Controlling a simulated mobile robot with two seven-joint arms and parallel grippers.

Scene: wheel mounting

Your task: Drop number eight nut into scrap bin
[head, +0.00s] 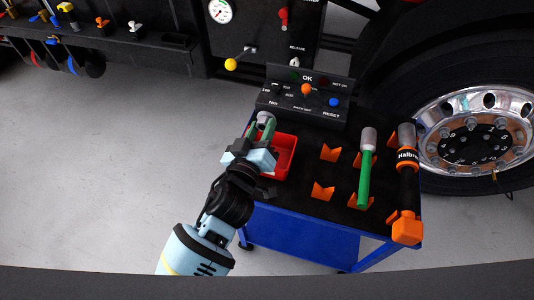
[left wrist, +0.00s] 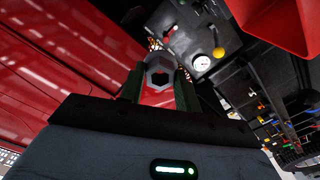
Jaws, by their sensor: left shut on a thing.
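My left gripper (head: 261,132) is shut on a grey hexagonal nut (head: 265,117). The nut also shows between the green fingers in the left wrist view (left wrist: 159,62), its hole facing the camera. I cannot read a number on it. The red scrap bin (head: 286,158) stands on the blue cart, partly hidden behind my gripper. In the head view the nut appears just beyond the bin's upper left corner; its height above the bin is hard to tell. A red bin wall (left wrist: 280,22) shows at the top right of the left wrist view. My right gripper is not in view.
A control box (head: 305,100) with coloured knobs stands at the back of the cart. Orange holders (head: 323,192), a green-handled tool (head: 365,172) and a black and orange tool (head: 408,185) are to the right. The truck wheel (head: 478,140) is farther right.

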